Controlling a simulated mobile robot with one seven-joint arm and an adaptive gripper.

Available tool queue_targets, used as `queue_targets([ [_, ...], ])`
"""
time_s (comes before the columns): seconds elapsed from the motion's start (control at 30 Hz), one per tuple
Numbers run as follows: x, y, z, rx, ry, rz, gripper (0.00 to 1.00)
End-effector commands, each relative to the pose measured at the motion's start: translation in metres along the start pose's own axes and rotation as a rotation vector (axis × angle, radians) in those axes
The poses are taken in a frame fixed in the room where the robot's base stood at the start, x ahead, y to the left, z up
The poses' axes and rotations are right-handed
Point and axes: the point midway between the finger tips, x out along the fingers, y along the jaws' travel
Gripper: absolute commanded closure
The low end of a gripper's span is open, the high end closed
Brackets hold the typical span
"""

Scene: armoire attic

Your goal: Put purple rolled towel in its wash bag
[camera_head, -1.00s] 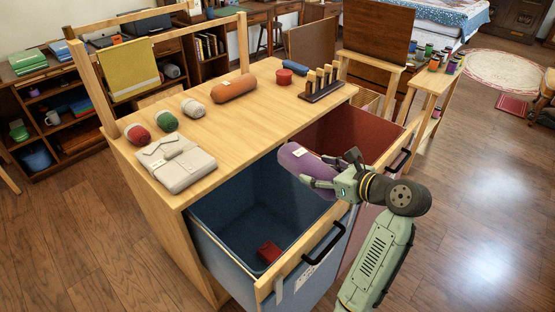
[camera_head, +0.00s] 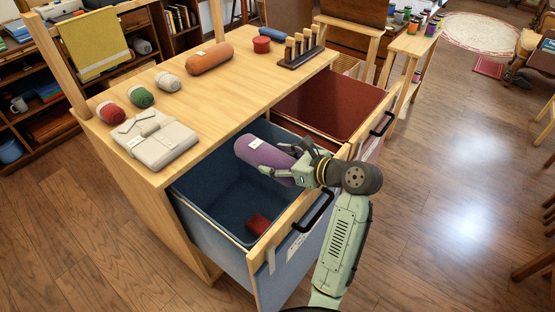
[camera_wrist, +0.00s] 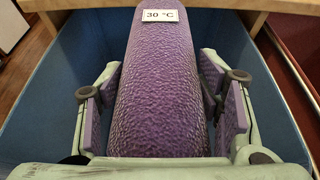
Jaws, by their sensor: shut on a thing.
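The purple rolled towel (camera_head: 265,157) has a white tag that reads "30 °C" in the wrist view (camera_wrist: 160,90). My gripper (camera_head: 288,165) is shut on it, with a finger on each side of the roll. The towel is over the open blue bag drawer (camera_head: 213,262), towards its right side near the divide with the red one. The blue bag holds a small red block-like thing (camera_head: 258,224) at its bottom. The open dark red bag drawer (camera_head: 325,105) is to the right and behind. The blue bag's front label (camera_head: 296,243) is too small to read.
On the wooden top lie a folded grey-white cloth bundle (camera_head: 155,139), several small rolls, an orange roll (camera_head: 209,58), a red round tin (camera_head: 262,44) and a peg rack (camera_head: 300,52). Black handles (camera_head: 314,211) stick out from the drawer fronts.

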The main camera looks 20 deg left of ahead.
Motion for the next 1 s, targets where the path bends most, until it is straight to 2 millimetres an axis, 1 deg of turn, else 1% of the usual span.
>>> queue_targets([
  [0.03, 0.0017, -0.0001, -0.0041, -0.002, -0.001, -0.001, 0.73],
  [0.33, 0.001, 0.0, -0.0025, -0.001, -0.001, 0.0, 0.73],
  [0.37, 0.001, 0.0001, -0.0025, 0.0, -0.001, 0.0, 0.39],
  [0.7, 0.0011, 0.0, -0.0028, 0.0, 0.0, 0.0, 0.17],
  [1.0, 0.0005, 0.0, -0.0034, 0.001, 0.001, 0.0, 0.17],
])
